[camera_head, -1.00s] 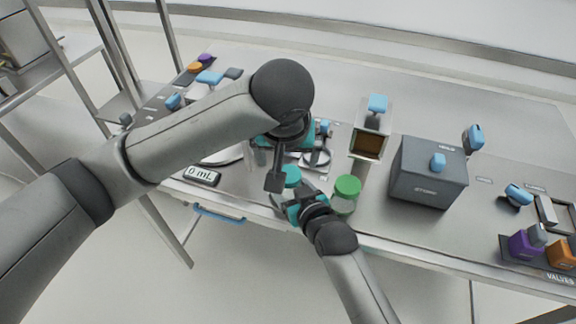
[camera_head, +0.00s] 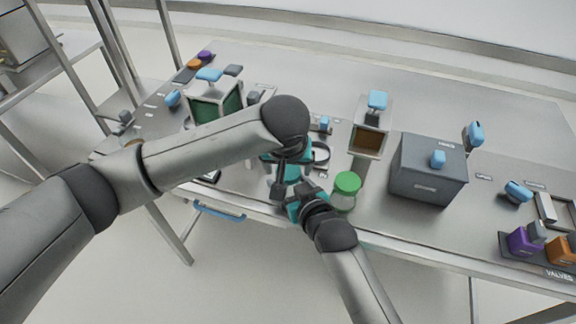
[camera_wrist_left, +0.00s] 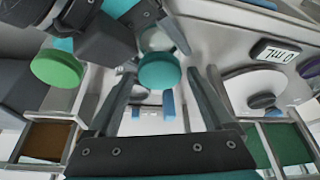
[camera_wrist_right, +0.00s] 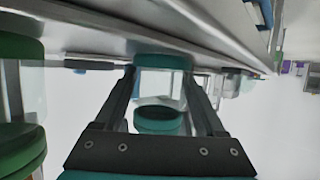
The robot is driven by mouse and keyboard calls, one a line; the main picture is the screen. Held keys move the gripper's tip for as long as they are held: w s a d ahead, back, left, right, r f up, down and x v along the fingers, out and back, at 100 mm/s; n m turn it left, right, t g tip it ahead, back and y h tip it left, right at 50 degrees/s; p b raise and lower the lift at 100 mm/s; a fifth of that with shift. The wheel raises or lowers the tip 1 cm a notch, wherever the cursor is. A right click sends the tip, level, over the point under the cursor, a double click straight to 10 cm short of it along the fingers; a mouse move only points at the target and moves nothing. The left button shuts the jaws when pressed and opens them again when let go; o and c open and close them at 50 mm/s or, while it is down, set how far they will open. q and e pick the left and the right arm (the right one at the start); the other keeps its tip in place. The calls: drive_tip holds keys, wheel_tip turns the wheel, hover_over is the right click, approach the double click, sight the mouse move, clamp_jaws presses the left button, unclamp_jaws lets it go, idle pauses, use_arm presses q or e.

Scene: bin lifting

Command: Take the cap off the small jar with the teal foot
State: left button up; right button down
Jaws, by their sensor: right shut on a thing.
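The small jar's round teal cap (camera_wrist_left: 160,72) faces me in the left wrist view. My left gripper (camera_head: 284,186) is above the jar near the table's front edge. Its fingers are open, one on each side of the cap, with gaps visible. My right gripper (camera_head: 306,197) reaches in from the front and is shut on the jar. In the right wrist view the clear jar body (camera_wrist_right: 160,88) is between its fingers, with teal pieces at both ends; I cannot tell there which is the foot. In the head view the grippers hide most of the jar.
A green-capped jar (camera_head: 346,186) stands close to the right of the grippers. A grey box (camera_head: 428,170) and a post with a brown window (camera_head: 368,142) stand further right. A green-windowed box (camera_head: 215,105) is behind my left arm. The table's back middle is clear.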

sight(288, 173)
use_arm(q)
drive_tip(key=c, duration=1.2)
drive_tip(key=shift+c, duration=0.2)
drive_tip(key=shift+r, duration=0.35)
drive_tip(key=shift+r, duration=0.9)
drive_tip(key=shift+c, duration=0.2)
drive_tip(key=shift+r, duration=2)
use_arm(e)
unclamp_jaws()
drive_tip(key=shift+s, duration=0.1)
